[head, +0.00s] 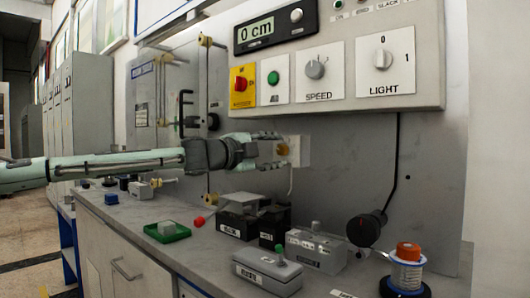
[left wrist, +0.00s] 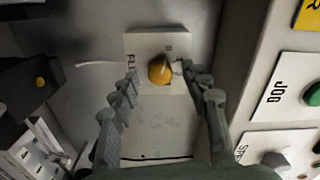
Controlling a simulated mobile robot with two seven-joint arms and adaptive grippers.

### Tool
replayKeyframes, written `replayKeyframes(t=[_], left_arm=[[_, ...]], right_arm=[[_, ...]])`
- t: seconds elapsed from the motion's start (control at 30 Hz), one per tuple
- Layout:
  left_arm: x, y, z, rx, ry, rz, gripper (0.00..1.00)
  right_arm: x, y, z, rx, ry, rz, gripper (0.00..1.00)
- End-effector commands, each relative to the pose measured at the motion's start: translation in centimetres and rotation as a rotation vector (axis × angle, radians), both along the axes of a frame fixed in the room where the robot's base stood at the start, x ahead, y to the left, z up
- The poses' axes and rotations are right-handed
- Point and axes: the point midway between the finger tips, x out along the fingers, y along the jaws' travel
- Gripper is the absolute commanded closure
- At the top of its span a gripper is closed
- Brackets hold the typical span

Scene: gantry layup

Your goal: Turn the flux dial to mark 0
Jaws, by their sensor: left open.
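The flux dial is a yellow-orange knob (head: 283,149) on a white plate (head: 304,151) fixed to the grey wall panel, below the control box. In the left wrist view the knob (left wrist: 160,72) sits on its plate (left wrist: 145,43), which shows part of the word FLUX and a mark near its edge. My left gripper (head: 270,150) reaches in from the left with its fingers pointing at the plate. Its fingers (left wrist: 160,88) are open, one on each side of the knob, with gaps visible. Whether a fingertip touches the knob cannot be told. My right gripper is not in view.
Above is the control box (head: 435,60) with a 0 cm display (head: 257,32), SPEED knob (head: 316,68) and LIGHT switch (head: 382,59). Below, the bench holds dark boxes (head: 238,222), a grey box (head: 268,271), a green tray (head: 168,236) and a spool (head: 406,272). A black cable (head: 397,160) hangs right.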

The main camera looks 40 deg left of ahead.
Motion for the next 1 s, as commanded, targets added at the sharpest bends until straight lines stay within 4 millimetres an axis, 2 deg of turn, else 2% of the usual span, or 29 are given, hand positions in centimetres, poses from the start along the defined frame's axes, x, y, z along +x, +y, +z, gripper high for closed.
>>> replayKeyframes(t=[1.0], left_arm=[[-8.0, 0.5, 0.3, 0.004, -0.005, -0.002, 0.54]], right_arm=[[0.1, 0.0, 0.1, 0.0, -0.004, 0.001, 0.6]])
